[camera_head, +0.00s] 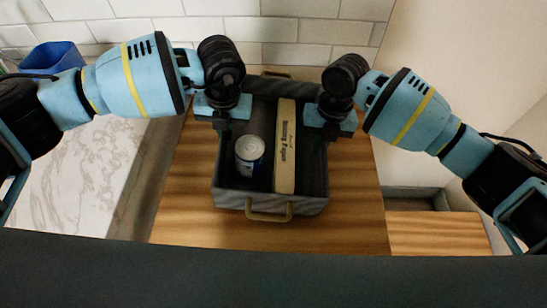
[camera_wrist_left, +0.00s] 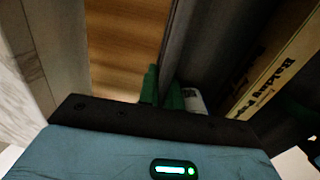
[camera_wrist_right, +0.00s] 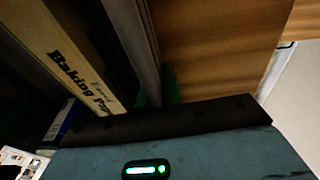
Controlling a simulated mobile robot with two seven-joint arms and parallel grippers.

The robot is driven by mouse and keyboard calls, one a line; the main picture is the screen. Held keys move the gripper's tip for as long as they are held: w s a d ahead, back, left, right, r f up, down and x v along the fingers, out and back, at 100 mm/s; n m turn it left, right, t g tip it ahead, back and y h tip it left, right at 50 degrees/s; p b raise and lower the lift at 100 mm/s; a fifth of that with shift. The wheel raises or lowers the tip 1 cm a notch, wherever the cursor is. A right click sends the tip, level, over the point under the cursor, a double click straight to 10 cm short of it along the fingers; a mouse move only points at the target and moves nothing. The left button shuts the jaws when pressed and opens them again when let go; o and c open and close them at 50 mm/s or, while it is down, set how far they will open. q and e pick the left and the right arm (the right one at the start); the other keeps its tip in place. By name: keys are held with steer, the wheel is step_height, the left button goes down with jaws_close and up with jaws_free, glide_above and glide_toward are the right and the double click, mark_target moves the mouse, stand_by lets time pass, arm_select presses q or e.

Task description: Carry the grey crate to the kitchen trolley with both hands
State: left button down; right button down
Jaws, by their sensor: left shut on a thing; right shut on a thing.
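The grey crate (camera_head: 230,199) stands over a wooden surface in the head view, with a tan handle (camera_head: 255,211) on its near side. It holds a can (camera_head: 249,152) and a long baking paper box (camera_head: 285,150). My left gripper (camera_head: 222,122) is shut on the crate's left wall, and my right gripper (camera_head: 331,126) is shut on its right wall. The left wrist view shows the crate wall (camera_wrist_left: 178,45) between green fingertips. The right wrist view shows the other wall (camera_wrist_right: 146,50) at the fingers. I cannot tell whether the crate's bottom touches the wood.
The wooden surface (camera_head: 355,215) has bare room on both sides of the crate. A white marble counter (camera_head: 75,185) lies to the left, with a blue container (camera_head: 53,57) at its back. A tiled wall (camera_head: 300,32) closes the back. A lower wooden surface (camera_head: 436,232) is at the right.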

arm_select(q)
steer(key=shift+d+f, duration=0.1)
steer(key=shift+f, duration=0.2)
arm_select(e)
steer(key=shift+a+f, duration=0.1)
steer(key=shift+f, duration=0.25)
arm_select(q)
steer(key=c, duration=1.6)
jaws_free()
arm_select(e)
steer(key=c, duration=1.6)
jaws_free()
arm_select(q)
steer(key=r, duration=0.4)
steer(key=d+r, duration=0.1)
steer(key=r, duration=0.6)
steer(key=shift+s+d+r, duration=0.15)
steer(key=shift+s+r, duration=0.2)
steer(key=shift+r, duration=0.05)
arm_select(e)
steer(key=r, duration=0.4)
steer(key=d+r, duration=0.1)
steer(key=r, duration=0.3)
steer(key=w+r, duration=0.1)
steer(key=r, duration=0.2)
steer(key=shift+d+r, duration=0.3)
steer(key=shift+r, duration=0.1)
steer(key=shift+f, duration=0.1)
